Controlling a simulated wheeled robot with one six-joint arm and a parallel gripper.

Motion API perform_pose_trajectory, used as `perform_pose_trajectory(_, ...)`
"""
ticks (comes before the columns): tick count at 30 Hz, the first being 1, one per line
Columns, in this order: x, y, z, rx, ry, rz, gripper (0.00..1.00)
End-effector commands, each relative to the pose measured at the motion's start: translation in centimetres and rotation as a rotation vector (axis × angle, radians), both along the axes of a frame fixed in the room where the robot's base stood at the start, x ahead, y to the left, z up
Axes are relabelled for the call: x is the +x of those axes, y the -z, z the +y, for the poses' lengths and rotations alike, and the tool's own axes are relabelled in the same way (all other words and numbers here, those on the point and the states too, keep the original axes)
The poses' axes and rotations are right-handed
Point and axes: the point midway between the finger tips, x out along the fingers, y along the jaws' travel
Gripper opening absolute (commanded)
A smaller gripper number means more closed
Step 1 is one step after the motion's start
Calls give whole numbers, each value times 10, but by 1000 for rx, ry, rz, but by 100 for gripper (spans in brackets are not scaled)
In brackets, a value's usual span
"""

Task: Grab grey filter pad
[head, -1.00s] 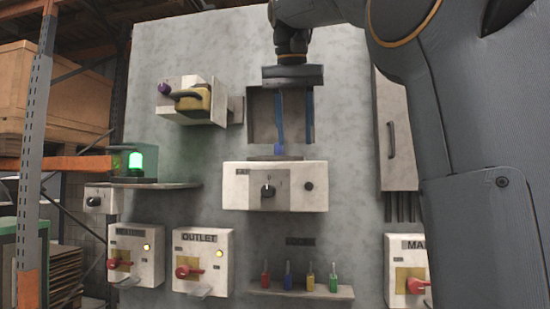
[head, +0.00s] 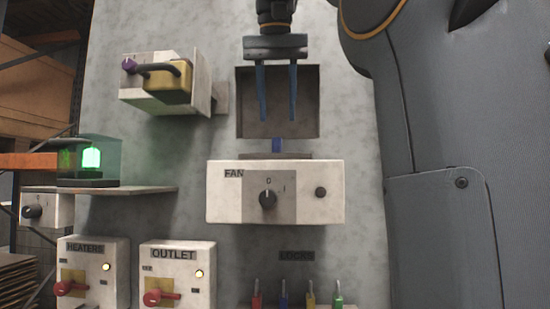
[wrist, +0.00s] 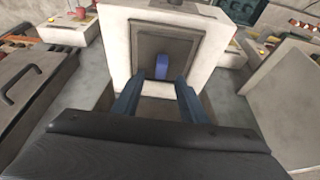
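A dark grey square panel (wrist: 180,50), which looks like the filter pad, sits in a framed recess on the white fan box. A short blue tab (wrist: 162,66) stands up from it. In the wrist view my gripper (wrist: 157,92) is open with nothing between the fingers; I cannot tell the exact gap to the tab.
The fan box (head: 222,195) has a black knob on its front. An open grey recess (head: 308,105) lies behind the fingers. A box with a yellow part and black handle (head: 167,82) juts out at left. Green lamp (head: 91,157) on a shelf; switch boxes and coloured locks below.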

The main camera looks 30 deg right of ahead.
Motion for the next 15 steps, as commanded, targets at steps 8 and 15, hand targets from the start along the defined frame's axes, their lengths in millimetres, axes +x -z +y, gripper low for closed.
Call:
perform_pose_trajectory(8, 5, 25, -1, 1, -2, 2, 39)
perform_pose_trajectory(15, 13, 47, -5, 0, -4, 0, 39)
